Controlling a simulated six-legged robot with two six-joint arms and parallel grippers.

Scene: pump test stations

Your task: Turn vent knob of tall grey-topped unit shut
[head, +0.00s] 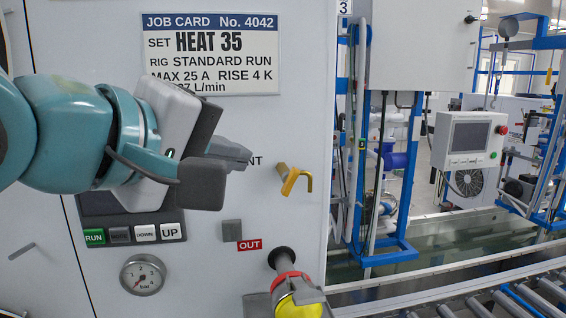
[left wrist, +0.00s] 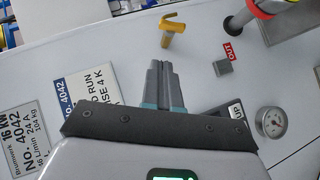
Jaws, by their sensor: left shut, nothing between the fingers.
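The vent knob (head: 295,180) is a yellow, bent lever on the pale front panel of the unit (head: 300,110). Its label is partly covered by my left gripper, with only "NT" showing. My left gripper (head: 243,156) is shut and empty, to the left of the knob and apart from it in the picture. In the left wrist view the closed fingertips (left wrist: 159,64) point toward the knob (left wrist: 173,27), with a gap between. The top of the unit is out of view. My right gripper is not in view.
Below the knob, a hose fitting (head: 288,275) with a red ring and yellow part sticks out beside the OUT label (head: 249,245). A small grey block (head: 232,230), a pressure gauge (head: 142,275) and buttons (head: 145,233) are on the panel. A roller conveyor (head: 500,298) runs at right.

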